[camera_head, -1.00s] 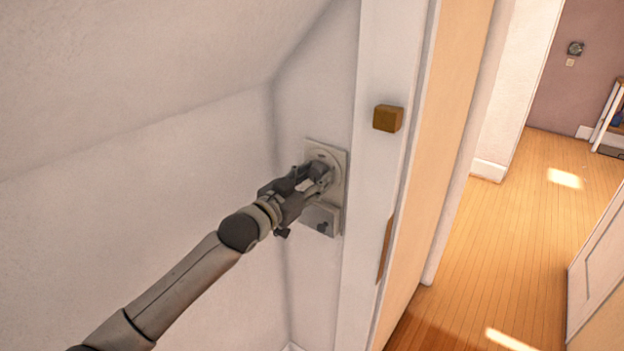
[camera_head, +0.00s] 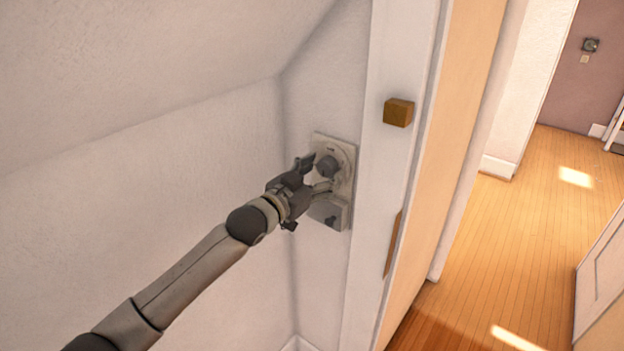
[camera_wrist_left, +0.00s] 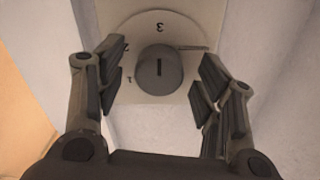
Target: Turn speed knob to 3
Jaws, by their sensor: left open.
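The speed knob (camera_head: 327,167) is a round dark grey knob on a pale wall plate (camera_head: 347,150). In the left wrist view, the knob (camera_wrist_left: 159,74) sits on a pale dial with the figures 1, 2 and 3 on it. A short dark line on the knob's face stands upright in that picture, in line with the 3. My left gripper (camera_head: 315,176) is open in front of the plate. In the left wrist view, its fingers (camera_wrist_left: 160,88) stand on either side of the knob, with a gap on both sides. My right gripper is not in view.
A grey box with a dark knob (camera_head: 331,213) sits just below the dial. A white door frame (camera_head: 385,180) with a brown block (camera_head: 398,112) stands close to the right. The sloped ceiling (camera_head: 150,70) hangs over the left. Wooden floor (camera_head: 540,230) lies beyond.

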